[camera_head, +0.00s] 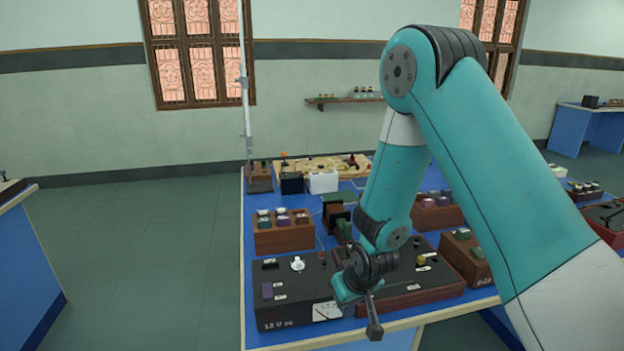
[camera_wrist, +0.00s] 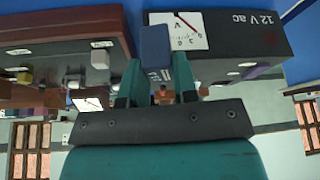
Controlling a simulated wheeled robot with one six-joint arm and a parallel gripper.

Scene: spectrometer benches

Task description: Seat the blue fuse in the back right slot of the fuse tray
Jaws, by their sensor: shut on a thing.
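My gripper (camera_wrist: 156,64) is shut on the blue fuse (camera_wrist: 155,42), which sticks out past the fingertips in the wrist view. In the head view my gripper (camera_head: 371,306) points down over the front edge of the bench, in front of the two dark instrument boxes. A small dark end shows below it there, too dim to tell as the fuse. A brown wooden block with several coloured caps (camera_head: 284,238) stands at the left of the bench, behind the 12 V box. It may be the fuse tray; I cannot tell, and its back right slot is not clear.
The black 12 V box (camera_head: 290,308) has a meter and a white knob. A wood-sided box (camera_head: 425,290) stands to its right, close by my gripper. More wooden blocks (camera_head: 437,218) stand behind my arm, partly hidden. The floor (camera_head: 150,260) left of the bench is clear.

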